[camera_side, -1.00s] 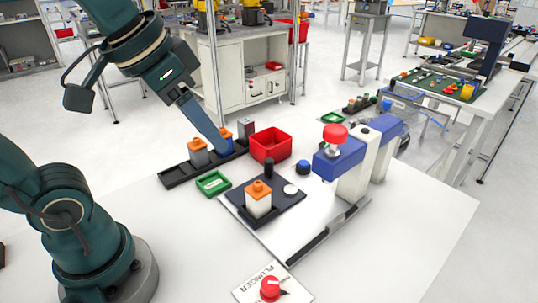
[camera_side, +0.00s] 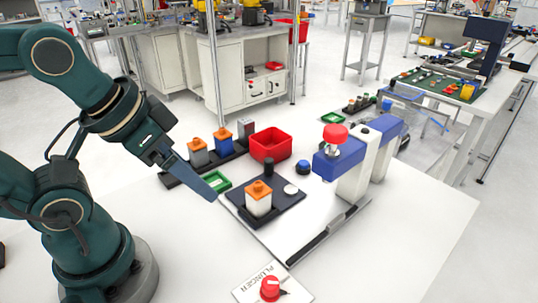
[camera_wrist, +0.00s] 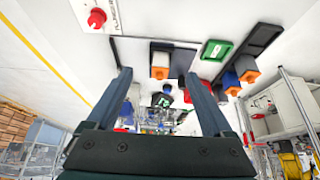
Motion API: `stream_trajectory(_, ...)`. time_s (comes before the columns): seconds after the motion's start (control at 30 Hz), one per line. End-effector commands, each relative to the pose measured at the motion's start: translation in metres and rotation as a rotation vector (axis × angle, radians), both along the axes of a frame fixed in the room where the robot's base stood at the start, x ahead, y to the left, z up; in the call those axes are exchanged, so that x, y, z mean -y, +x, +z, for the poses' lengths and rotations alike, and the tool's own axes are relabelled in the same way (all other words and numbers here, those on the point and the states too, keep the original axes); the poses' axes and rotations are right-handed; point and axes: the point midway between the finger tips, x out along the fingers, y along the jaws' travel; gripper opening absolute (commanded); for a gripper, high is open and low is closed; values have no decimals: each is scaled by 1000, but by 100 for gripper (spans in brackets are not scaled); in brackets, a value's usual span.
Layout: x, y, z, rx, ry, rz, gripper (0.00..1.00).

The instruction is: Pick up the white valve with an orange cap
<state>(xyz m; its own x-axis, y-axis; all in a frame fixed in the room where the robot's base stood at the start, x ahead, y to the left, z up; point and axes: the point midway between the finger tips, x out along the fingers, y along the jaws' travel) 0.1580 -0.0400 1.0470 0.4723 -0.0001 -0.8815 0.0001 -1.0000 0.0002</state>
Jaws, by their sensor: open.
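The white valve with an orange cap (camera_side: 258,204) stands upright on a dark square plate (camera_side: 288,208) in the side view. In the wrist view the valve (camera_wrist: 160,59) shows beyond and between my fingers, its cap towards the picture's bottom. My gripper (camera_side: 212,196) is to the left of the valve and apart from it, with its fingers slanting down to the right. In the wrist view my gripper (camera_wrist: 158,72) is open with nothing between its fingertips. The far finger is hidden in the side view.
A green tray (camera_side: 222,182) lies close behind my fingertips. A black rack holds a grey valve (camera_side: 198,153) and a blue valve (camera_side: 222,139), both orange-capped. A red bin (camera_side: 271,145) is behind the plate. A blue-topped press (camera_side: 340,160) stands to the right. A red plunger button (camera_side: 270,288) is in front.

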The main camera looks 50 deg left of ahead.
Motion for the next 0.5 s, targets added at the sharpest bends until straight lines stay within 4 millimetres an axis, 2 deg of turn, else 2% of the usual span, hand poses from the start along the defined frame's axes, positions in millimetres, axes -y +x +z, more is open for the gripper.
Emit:
stream_trajectory(0.27,0,0,2,1,1,-2,85)
stream_trajectory(0.37,0,8,13,14,2,-4,85)
stream_trajectory(0.5,0,30,24,-30,4,-5,85)
